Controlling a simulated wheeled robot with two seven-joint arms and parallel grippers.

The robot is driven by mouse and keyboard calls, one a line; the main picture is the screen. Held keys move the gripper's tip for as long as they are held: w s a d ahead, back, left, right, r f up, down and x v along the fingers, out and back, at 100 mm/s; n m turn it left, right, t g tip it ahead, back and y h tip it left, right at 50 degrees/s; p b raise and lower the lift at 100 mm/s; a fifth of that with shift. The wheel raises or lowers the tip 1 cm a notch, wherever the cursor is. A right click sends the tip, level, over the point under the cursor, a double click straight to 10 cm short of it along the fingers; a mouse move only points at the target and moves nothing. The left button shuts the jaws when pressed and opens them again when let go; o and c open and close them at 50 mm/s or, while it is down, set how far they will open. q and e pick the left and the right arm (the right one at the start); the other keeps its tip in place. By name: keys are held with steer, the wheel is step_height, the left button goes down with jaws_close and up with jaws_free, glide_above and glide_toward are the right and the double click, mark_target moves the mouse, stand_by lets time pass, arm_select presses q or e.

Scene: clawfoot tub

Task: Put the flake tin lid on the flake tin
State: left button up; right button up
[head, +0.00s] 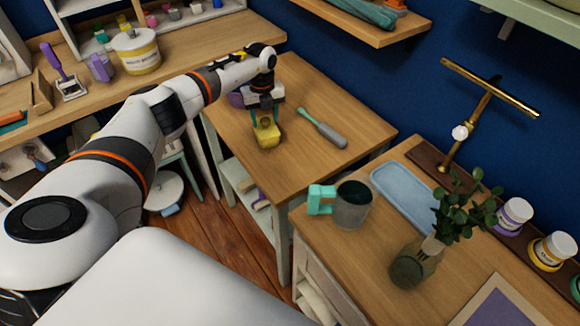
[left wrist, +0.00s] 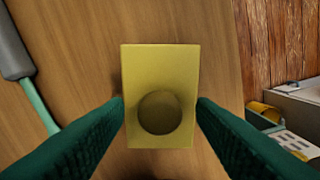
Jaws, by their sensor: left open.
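A yellow rectangular piece (head: 267,134) rests on the wooden side table. In the left wrist view the same yellow piece (left wrist: 160,72) fills the middle, with a round darker yellow feature on its face. I cannot tell whether this is the flake tin, its lid, or both together. My left gripper (head: 265,113) is right above it, pointing down. Its green fingers are open, one at each side of the piece (left wrist: 160,108), and do not appear closed on it. No separate lid or tin can be made out for sure. My right gripper is not in view.
A purple object (head: 237,98) is partly hidden behind my left gripper. A nearer counter holds a mug (head: 352,208), a blue tray (head: 402,190) and a plant in a vase (head: 412,268). The side table's front is clear.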

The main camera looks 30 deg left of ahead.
arm_select(q)
steer(key=shift+r+p, duration=3.2)
steer(key=shift+r, duration=0.75)
step_height(320, 180, up, 12)
steer(key=b, duration=0.3)
steer(key=shift+f, duration=0.1)
